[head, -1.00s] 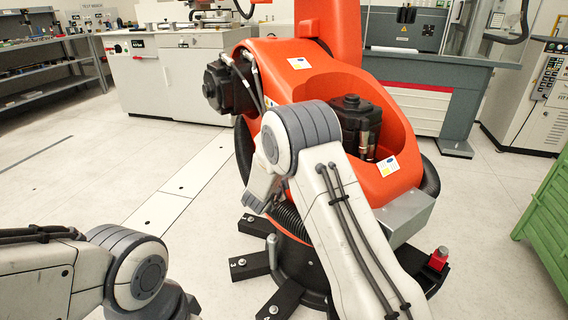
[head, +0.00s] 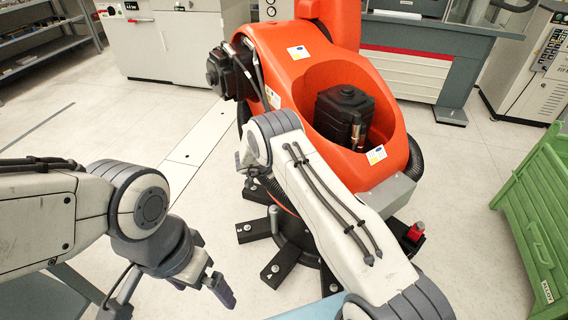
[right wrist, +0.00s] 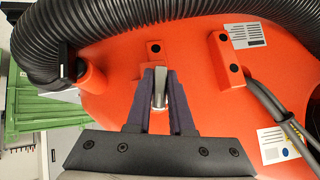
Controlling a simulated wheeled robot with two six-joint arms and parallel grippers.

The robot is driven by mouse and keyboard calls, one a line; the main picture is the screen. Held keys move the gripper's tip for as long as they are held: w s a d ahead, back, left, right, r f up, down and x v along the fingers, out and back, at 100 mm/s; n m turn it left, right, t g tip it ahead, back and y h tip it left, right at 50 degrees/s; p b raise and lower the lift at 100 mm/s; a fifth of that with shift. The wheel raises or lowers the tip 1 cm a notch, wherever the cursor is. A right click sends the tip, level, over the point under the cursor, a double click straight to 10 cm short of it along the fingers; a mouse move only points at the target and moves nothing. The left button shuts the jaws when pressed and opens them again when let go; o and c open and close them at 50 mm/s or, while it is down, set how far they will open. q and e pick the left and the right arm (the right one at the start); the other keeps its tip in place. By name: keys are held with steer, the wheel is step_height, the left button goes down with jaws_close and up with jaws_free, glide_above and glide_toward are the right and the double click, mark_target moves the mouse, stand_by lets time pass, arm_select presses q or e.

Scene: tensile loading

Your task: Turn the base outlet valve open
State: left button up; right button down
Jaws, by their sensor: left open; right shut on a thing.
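In the right wrist view, a silver lever handle (right wrist: 159,90), which I take for the base outlet valve, stands out from the orange machine base (right wrist: 115,100). My right gripper (right wrist: 160,76) has its two dark fingers closed on either side of this lever. The lever lies roughly in line with the fingers. In the head view my own right forearm hides the right gripper and the lever. My left gripper (head: 206,284) is open and empty, low over the floor at the left, apart from the machine.
The orange robot machine (head: 300,70) stands on black feet (head: 255,229) ahead. A black ribbed hose (right wrist: 180,12) crosses above the lever. A red block (head: 416,231) sits on a right foot. A green crate (head: 540,215) stands at the right.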

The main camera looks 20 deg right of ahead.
steer(key=shift+w+d+r+g+h, duration=0.1)
steer(key=shift+d+r+g+h, duration=0.2)
steer(key=shift+d+g, duration=0.15)
steer(key=shift+r+n, duration=0.1)
steer(key=shift+n, duration=0.2)
steer(key=c, duration=0.8)
jaws_free()
steer(key=shift+w, duration=0.1)
steer(key=shift+a, duration=0.25)
steer(key=v, duration=1)
steer(key=shift+p, duration=0.3)
